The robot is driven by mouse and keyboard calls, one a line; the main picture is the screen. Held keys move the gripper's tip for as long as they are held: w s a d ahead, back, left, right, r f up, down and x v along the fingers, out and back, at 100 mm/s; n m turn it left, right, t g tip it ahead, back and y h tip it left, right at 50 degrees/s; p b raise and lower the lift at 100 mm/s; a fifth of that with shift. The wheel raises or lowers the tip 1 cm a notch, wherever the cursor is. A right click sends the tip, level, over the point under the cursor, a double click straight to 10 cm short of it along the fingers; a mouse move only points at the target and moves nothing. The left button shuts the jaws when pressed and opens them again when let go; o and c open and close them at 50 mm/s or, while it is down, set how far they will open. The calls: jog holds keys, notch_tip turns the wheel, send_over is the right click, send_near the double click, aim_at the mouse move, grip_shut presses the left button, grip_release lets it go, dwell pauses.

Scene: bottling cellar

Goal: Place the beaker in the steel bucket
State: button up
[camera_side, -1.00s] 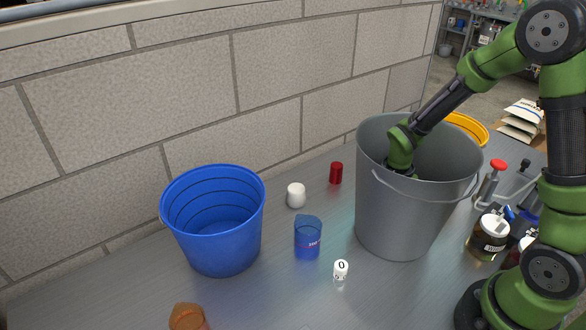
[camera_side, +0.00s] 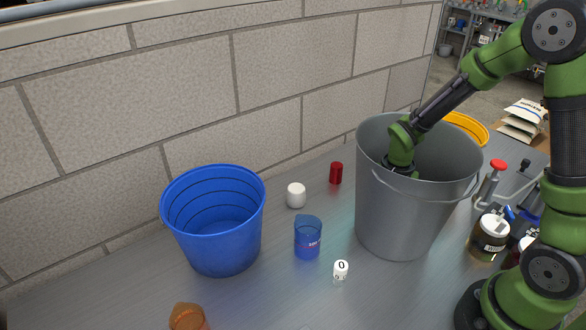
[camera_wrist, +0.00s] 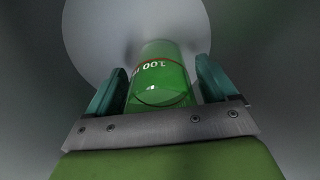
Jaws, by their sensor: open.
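The steel bucket (camera_side: 400,225) is a tall grey pail with a wire handle, upright on the bench in the side view. My gripper reaches down into it, so its fingers are hidden there by the wall. In the wrist view my gripper (camera_wrist: 160,68) is open, one finger on each side of a clear green beaker (camera_wrist: 160,80) with a red line and "100" marking. The beaker is inside the bucket, above or on its pale round floor (camera_wrist: 95,40); I cannot tell whether it touches the floor or the fingers.
A blue bucket (camera_side: 215,240), a blue beaker (camera_side: 307,240), an orange vessel (camera_side: 187,318), a white cup (camera_side: 296,195), a red cylinder (camera_side: 336,173) and a small white item marked 0 (camera_side: 341,270) stand left of the steel bucket. A yellow bucket (camera_side: 468,127) is behind it. Bottles crowd the right.

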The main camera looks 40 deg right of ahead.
notch_tip(320, 180, up, 11)
dwell(0.3)
notch_tip(320, 180, down, 13)
jog(key=shift+r, duration=0.15)
notch_tip(320, 180, up, 3)
jog(key=shift+r, duration=0.8)
